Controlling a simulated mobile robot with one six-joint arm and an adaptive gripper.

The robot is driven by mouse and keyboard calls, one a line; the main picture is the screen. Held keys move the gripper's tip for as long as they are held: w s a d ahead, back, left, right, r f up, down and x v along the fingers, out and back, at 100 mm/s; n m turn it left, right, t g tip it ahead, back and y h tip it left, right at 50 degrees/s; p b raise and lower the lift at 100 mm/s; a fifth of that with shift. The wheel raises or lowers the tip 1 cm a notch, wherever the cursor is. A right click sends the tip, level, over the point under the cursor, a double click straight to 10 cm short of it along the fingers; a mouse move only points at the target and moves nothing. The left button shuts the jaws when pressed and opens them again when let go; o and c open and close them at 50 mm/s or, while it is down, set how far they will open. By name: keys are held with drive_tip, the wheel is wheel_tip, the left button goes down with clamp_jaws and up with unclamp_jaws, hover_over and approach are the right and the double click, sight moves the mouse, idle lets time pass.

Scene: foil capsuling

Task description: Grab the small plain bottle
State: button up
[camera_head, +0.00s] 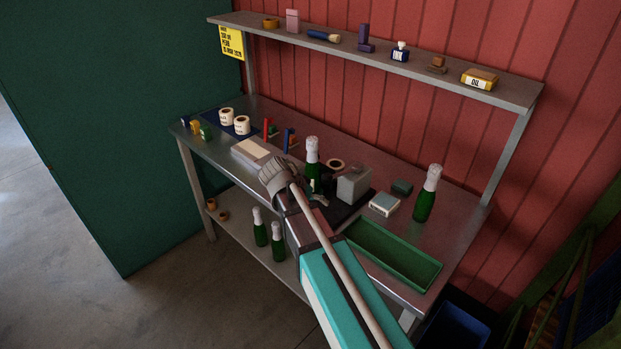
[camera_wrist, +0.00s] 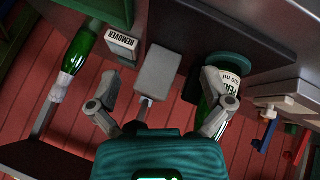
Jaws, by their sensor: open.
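My gripper (camera_wrist: 160,108) is open, its two fingers spread wide with nothing clasped between them. A green bottle with a white top (camera_head: 312,153) stands upright on the bench behind my arm; its lower part is partly hidden. In the wrist view a green bottle with a white label (camera_wrist: 230,79) is behind the right finger, which covers part of it. Another green bottle with a white top (camera_head: 426,196) stands at the bench's right; it also shows in the wrist view (camera_wrist: 76,56). Two smaller green bottles (camera_head: 260,231) (camera_head: 278,245) stand on the lower shelf. I cannot tell which is the small plain one.
A grey box device (camera_head: 353,184) stands near my gripper and shows between the fingers in the wrist view (camera_wrist: 158,72). A remover box (camera_head: 384,205) and green tray (camera_head: 394,253) lie to the right. White rolls (camera_head: 242,125) stand at left. An upper shelf (camera_head: 401,65) runs behind.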

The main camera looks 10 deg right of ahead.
sight(313, 173)
drive_tip(key=w+a+r+m+t+h+b, duration=0.3)
drive_tip(key=w+a+m+h, duration=0.2)
drive_tip(key=w+a, duration=0.4)
drive_tip(key=shift+w+a+r+m+t, duration=0.2)
drive_tip(key=shift+w+r+m+t, duration=0.15)
drive_tip(key=shift+w, duration=0.4)
drive_tip(key=shift+d+f, duration=0.1)
drive_tip(key=b+x, duration=0.3)
drive_tip(key=x, duration=0.5)
drive_tip(key=shift+d+b, duration=0.25)
drive_tip(key=shift+b, duration=0.1)
drive_tip(key=shift+w, duration=0.1)
drive_tip(key=shift+b+x, duration=0.95)
drive_tip(key=shift+x, duration=1.6)
drive_tip(key=shift+d, duration=0.1)
